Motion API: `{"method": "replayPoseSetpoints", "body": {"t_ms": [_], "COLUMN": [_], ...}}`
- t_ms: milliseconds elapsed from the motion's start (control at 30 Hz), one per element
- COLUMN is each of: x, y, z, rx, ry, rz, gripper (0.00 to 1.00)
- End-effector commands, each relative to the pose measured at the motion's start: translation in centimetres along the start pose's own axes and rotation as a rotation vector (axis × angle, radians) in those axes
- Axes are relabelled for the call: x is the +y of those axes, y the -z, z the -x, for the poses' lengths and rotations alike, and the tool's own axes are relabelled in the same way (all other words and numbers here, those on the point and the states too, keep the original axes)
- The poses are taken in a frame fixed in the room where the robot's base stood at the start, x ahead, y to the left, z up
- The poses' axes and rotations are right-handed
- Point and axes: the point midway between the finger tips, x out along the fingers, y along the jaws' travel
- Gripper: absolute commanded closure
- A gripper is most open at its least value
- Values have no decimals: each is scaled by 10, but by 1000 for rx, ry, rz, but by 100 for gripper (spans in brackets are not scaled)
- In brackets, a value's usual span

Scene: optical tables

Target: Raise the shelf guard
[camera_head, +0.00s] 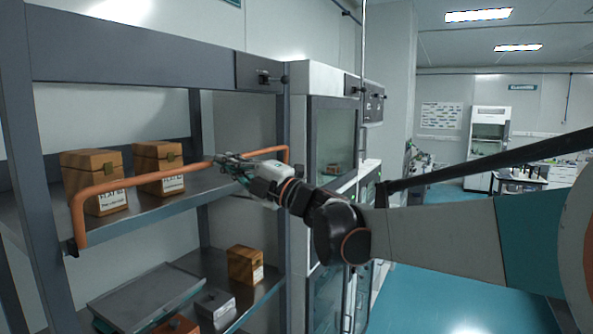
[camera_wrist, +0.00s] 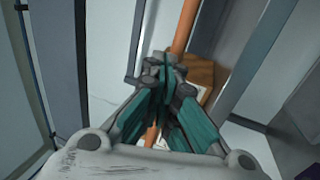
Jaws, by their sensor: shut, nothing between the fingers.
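The shelf guard (camera_head: 120,185) is an orange bar along the front of the upper shelf (camera_head: 155,202). Its left end bends down to the shelf edge, and its bar stands above the shelf surface. My gripper (camera_head: 222,160) is at the bar, right of its middle, with its fingers together. In the wrist view the orange guard (camera_wrist: 184,28) runs behind the shut fingers (camera_wrist: 165,68) of my gripper. The fingers hide part of the bar, and I cannot tell whether they touch it.
Two wooden boxes (camera_head: 95,165) (camera_head: 157,155) stand on the upper shelf behind the guard. The lower shelf holds another wooden box (camera_head: 245,265) and a grey flat case (camera_head: 145,295). A glass-fronted cabinet (camera_head: 333,140) adjoins the rack at right. Blue floor lies open at lower right.

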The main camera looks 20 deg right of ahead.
Motion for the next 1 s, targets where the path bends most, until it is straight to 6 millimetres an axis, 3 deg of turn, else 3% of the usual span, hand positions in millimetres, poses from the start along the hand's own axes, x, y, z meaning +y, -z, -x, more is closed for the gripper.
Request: {"method": "replayPoseSetpoints", "body": {"t_ms": [400,1000], "x": [3,3], "y": [2,2], "z": [-16,-18], "rx": [1,1], "ry": [-1,-1], "rz": [0,0], "gripper": [100,100]}}
